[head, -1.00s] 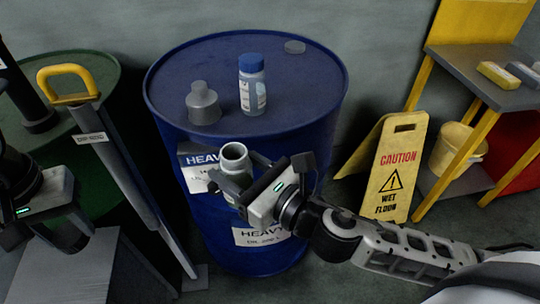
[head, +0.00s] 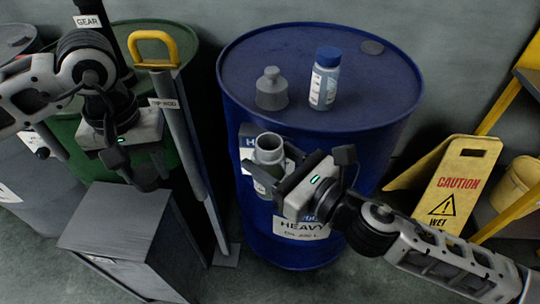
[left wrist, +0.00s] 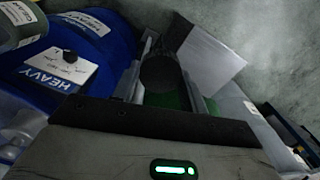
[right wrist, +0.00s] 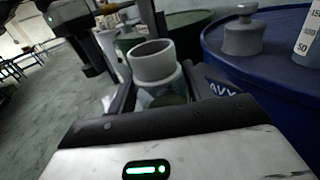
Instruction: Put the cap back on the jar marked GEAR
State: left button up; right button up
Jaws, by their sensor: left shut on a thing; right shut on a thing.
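My right gripper (head: 275,172) is shut on an open grey-green jar (head: 269,150), held upright with its round mouth uncovered, in front of the blue drum. The jar's wide neck (right wrist: 152,62) shows in the right wrist view; its marking cannot be read. My left gripper (head: 148,172) is to the left of the jar, above a grey box. In the left wrist view a dark round thing (left wrist: 160,72), apparently the cap, sits between its fingers. In the head view this cap is hard to make out. The two grippers are apart.
A grey stoppered container (head: 271,92) and a blue-capped bottle (head: 324,80) stand on the blue drum (head: 390,95). A dip rod (head: 180,130) with a yellow handle stands between the drums. The grey box (head: 125,225) is below my left gripper. A caution sign (head: 455,190) stands at right.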

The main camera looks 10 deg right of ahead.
pick_arm(q)
jog(key=w+d+r+n, duration=0.2)
jog(key=d+r, duration=0.5)
jog(key=d, duration=0.5)
notch_tip(320, 180, up, 5)
jog(key=n, duration=0.1)
send_over(269, 140)
jog(key=shift+r, duration=0.1)
jog(key=shift+f, duration=2)
jog(key=shift+f, duration=0.9)
jog(key=shift+f, duration=0.6)
